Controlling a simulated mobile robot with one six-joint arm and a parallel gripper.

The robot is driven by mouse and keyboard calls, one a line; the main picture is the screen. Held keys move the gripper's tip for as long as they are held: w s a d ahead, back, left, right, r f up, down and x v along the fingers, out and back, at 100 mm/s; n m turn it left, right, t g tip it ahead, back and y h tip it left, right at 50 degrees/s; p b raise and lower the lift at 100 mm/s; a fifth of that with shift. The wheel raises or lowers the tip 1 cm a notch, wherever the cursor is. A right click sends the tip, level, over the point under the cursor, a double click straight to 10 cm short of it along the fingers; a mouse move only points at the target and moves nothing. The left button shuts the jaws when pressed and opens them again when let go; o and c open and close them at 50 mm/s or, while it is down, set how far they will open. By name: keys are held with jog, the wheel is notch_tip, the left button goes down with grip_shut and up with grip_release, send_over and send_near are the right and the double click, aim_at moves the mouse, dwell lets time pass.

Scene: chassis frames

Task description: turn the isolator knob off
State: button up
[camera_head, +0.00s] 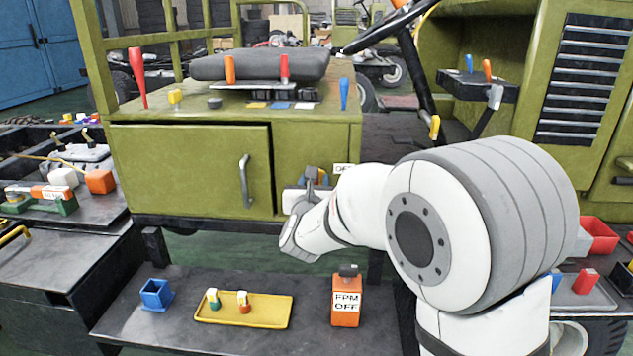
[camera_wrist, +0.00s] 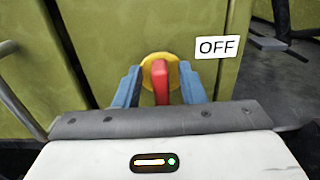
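The isolator knob (camera_wrist: 161,84) has a red handle on a round yellow plate, on the green cabinet front in the wrist view. The handle stands upright in that picture. A white OFF label (camera_wrist: 215,47) is up and to the right of it. My gripper (camera_wrist: 159,70) has its two blue fingers apart, one on each side of the red handle. Narrow gaps seem to show between fingers and handle; contact deeper in is hard to judge. In the head view my gripper (camera_head: 316,178) is at the cabinet front, and the knob is hidden behind my arm there.
A cabinet door (camera_head: 190,165) with a grey handle is left of the knob. Below, a dark shelf (camera_head: 210,335) holds a blue bin (camera_head: 156,294), a yellow tray (camera_head: 260,322) and an orange box (camera_head: 346,300). Levers stand on the cabinet top above.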

jog(key=shift+w, duration=0.4)
jog(key=shift+c, duration=0.5)
grip_shut()
